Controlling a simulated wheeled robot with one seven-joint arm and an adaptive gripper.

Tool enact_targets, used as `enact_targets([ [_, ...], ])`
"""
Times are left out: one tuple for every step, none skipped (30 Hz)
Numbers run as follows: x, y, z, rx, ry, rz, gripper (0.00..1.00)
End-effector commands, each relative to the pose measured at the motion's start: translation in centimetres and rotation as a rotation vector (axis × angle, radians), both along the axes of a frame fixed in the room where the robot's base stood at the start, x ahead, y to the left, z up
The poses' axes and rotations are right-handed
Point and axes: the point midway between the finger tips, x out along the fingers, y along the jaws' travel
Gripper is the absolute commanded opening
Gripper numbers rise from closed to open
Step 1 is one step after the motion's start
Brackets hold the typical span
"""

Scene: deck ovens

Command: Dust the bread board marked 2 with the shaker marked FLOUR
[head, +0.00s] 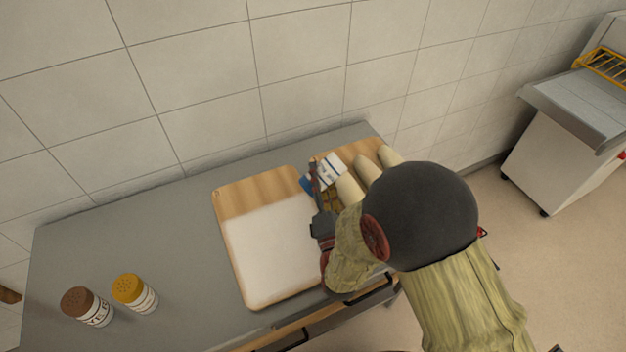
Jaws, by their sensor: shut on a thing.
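My gripper (317,188) is shut on a white shaker with a blue lid (331,168). The shaker is tipped well over on its side, its blue end towards the lower left; its label is too small to read fully. It is held above the near left part of a wooden board (364,146) bearing pale long loaves (367,168). Another wooden board (245,199) lies to the left, mostly covered by a flat white layer. No number shows on either board. My arm hides much of the right board.
A brown-lidded shaker (87,306) and a yellow-lidded shaker (135,293) stand at the left of the grey counter (150,235). The counter between them and the boards is clear. A tiled wall runs behind. A white unit (560,155) stands apart at right.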

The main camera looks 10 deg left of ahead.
Motion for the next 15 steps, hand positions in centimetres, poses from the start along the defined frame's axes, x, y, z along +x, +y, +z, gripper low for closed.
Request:
enact_targets([
  [0.2, 0.9, 0.1, 0.002, -0.003, 0.006, 0.14],
  [0.3, 1.1, 0.1, 0.003, -0.003, 0.006, 0.14],
  [0.5, 1.5, 0.1, 0.003, -0.003, 0.007, 0.14],
  [0.6, 1.8, 0.1, 0.002, -0.002, 0.006, 0.14],
  [0.7, 2.0, 0.1, 0.002, -0.002, 0.006, 0.14],
  [0.9, 2.4, 0.1, 0.002, -0.002, 0.006, 0.14],
  [1.0, 2.7, 0.1, 0.003, -0.002, 0.006, 0.14],
  [1.1, 3.0, 0.1, 0.003, -0.004, 0.005, 0.14],
  [1.3, 3.3, 0.1, 0.003, -0.004, 0.005, 0.14],
  [1.4, 3.6, 0.1, 0.002, -0.003, 0.006, 0.14],
  [1.5, 3.9, 0.1, 0.002, -0.003, 0.006, 0.14],
  [1.7, 4.2, 0.1, 0.002, -0.003, 0.005, 0.14],
  [1.8, 4.5, 0.1, 0.002, -0.003, 0.005, 0.14],
  [1.9, 4.8, 0.1, 0.002, -0.003, 0.005, 0.14],
  [2.1, 5.1, 0.1, 0.002, -0.003, 0.005, 0.14],
])
